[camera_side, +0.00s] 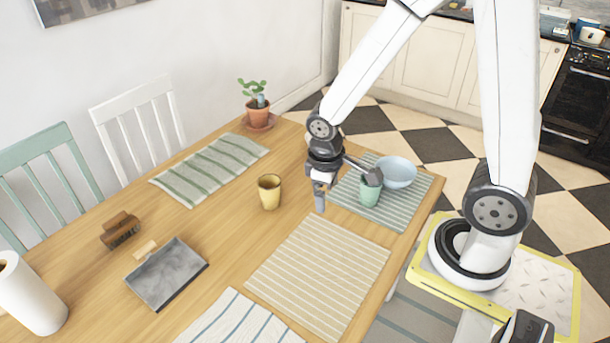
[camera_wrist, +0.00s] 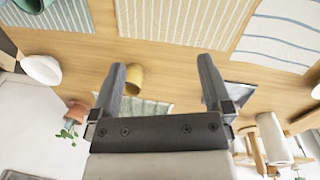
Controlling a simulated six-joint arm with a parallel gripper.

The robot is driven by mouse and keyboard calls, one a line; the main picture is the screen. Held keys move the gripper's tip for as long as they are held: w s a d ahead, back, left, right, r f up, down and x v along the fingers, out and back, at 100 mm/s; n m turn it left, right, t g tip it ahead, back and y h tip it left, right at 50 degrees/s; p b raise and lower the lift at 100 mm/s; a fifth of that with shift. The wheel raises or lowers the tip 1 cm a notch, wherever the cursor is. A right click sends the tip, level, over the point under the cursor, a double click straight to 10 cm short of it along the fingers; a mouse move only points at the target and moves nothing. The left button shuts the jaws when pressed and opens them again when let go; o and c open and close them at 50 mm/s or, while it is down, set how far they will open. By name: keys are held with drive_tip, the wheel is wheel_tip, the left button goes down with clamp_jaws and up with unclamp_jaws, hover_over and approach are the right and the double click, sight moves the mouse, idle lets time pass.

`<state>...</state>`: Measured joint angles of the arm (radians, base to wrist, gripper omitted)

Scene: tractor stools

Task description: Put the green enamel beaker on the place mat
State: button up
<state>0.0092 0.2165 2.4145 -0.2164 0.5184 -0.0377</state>
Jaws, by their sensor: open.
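The green enamel beaker (camera_side: 369,193) stands upright on a grey-green striped mat (camera_side: 408,214), beside a pale blue bowl (camera_side: 399,172). A dark part of my wrist hides some of its rim. In the wrist view the beaker (camera_wrist: 32,4) is cut off at the top left corner. My gripper (camera_side: 319,203) is open and empty above the wood, left of the beaker and apart from it. Its spread fingers (camera_wrist: 162,72) show in the wrist view. A beige striped mat (camera_side: 318,275) lies bare nearer the camera. Several mats are on the table; which is the place mat is unclear.
A yellow cup (camera_side: 269,193) stands on bare wood left of my gripper. A green-striped mat (camera_side: 210,168) and a potted cactus (camera_side: 257,112) are behind. A grey tray (camera_side: 167,273), a brown wooden object (camera_side: 120,231) and a paper roll (camera_side: 30,295) are at left.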

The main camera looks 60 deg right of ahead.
drive_tip(key=r+t, duration=0.1)
drive_tip(key=a+r+m, duration=0.1)
drive_tip(key=a+r+m+t+y, duration=0.1)
drive_tip(key=shift+s+r+t, duration=0.1)
drive_tip(key=shift+s+t, duration=0.2)
drive_tip(key=shift+s, duration=0.05)
